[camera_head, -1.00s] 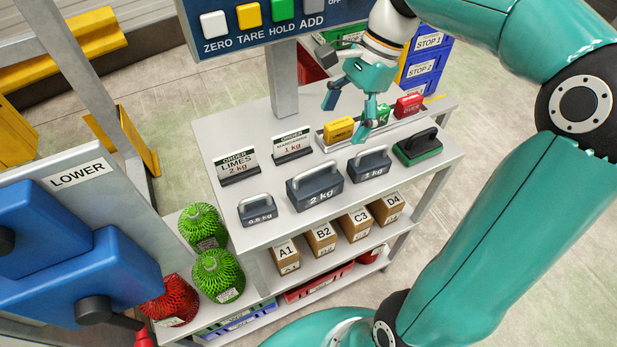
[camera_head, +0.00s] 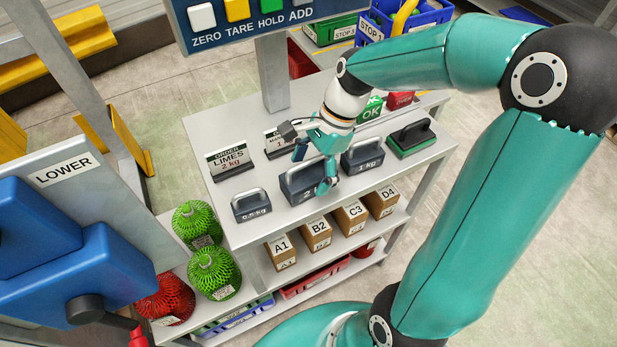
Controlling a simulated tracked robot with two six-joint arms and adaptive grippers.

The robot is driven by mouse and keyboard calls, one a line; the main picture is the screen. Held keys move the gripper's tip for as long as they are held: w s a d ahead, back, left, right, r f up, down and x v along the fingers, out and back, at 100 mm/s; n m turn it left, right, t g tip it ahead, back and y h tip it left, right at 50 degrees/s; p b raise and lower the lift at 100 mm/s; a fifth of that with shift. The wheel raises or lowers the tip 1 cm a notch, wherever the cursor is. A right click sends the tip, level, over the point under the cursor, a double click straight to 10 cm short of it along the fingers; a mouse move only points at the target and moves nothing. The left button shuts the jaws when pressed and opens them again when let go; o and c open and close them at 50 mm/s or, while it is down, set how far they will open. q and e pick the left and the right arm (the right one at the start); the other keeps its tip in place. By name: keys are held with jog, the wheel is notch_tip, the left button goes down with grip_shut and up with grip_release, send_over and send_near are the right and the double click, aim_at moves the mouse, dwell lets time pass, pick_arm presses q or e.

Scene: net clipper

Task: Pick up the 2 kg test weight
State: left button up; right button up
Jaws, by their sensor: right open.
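The 2 kg test weight (camera_head: 296,192), a dark grey block with a handle, stands upright on the table's upper shelf between the smaller weights. My right gripper (camera_head: 313,172) is open and right at this weight, with one finger behind its handle area and the other in front of its face. The gripper hides much of the handle and part of the label. I cannot tell whether the fingers touch the weight. My left gripper is not in view.
The 0.5 kg weight (camera_head: 251,206) stands to the left and the 1 kg weight (camera_head: 362,158) close to the right. A green-based block with a black handle (camera_head: 411,138) is farther right. Order signs (camera_head: 229,162) stand behind. The scale post (camera_head: 272,75) rises at the back.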

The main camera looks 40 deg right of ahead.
jog(key=shift+x, duration=0.85)
grip_shut()
jog(key=shift+w+d+r, duration=0.1)
jog(key=shift+r, duration=0.05)
